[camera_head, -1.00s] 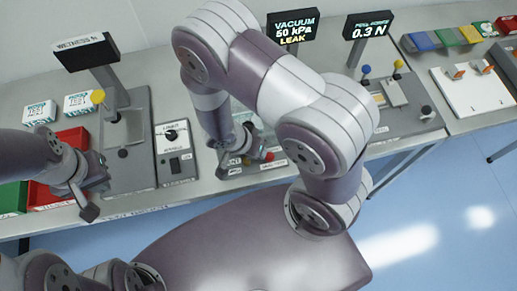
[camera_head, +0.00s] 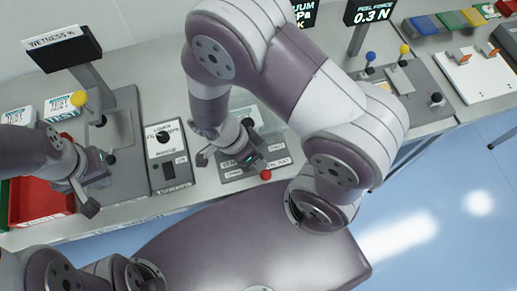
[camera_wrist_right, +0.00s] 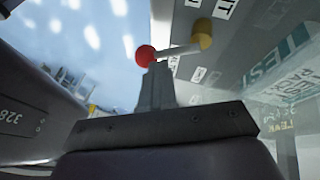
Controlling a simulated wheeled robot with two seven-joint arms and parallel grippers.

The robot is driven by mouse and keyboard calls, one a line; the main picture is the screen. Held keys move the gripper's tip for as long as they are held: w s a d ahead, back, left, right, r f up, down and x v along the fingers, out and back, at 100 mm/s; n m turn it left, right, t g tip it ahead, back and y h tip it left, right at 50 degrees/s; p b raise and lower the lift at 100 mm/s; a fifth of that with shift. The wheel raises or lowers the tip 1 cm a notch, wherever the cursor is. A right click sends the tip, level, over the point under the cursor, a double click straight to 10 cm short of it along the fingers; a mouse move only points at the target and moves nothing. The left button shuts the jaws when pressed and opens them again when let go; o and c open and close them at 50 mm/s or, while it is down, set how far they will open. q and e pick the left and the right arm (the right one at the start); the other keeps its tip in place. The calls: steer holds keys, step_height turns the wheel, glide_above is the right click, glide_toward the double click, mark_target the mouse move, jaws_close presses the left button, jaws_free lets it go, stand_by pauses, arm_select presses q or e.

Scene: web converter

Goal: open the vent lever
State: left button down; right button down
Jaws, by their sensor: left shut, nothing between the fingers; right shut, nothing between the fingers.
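The vent lever has a red ball knob (camera_head: 265,175), seen at the front edge of the grey vent panel (camera_head: 232,174). In the right wrist view, the red knob (camera_wrist_right: 145,56) sits on a pale rod running to a brass-coloured pivot (camera_wrist_right: 203,34). My right gripper (camera_wrist_right: 155,78) is shut and empty, its fingertips right by the knob; I cannot tell whether they touch. In the head view, my right wrist hides much of the lever and panel. My left gripper (camera_head: 92,207) is shut and empty, over the bench at the left, away from the lever.
A grey box with a dial (camera_head: 165,138) stands left of the vent panel. The wetness display (camera_head: 62,47) and a red bin (camera_head: 40,200) are further left. A station with blue and yellow knobs (camera_head: 404,49) is at right. My right arm spans the middle.

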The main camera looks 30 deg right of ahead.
steer(key=m, duration=0.1)
steer(key=a+m+g+y, duration=0.1)
steer(key=m, duration=0.1)
steer(key=shift+s+m, duration=0.15)
steer(key=shift+m, duration=0.15)
steer(key=shift+w+r, duration=0.15)
steer(key=shift+w, duration=0.45)
steer(key=shift+p, duration=0.3)
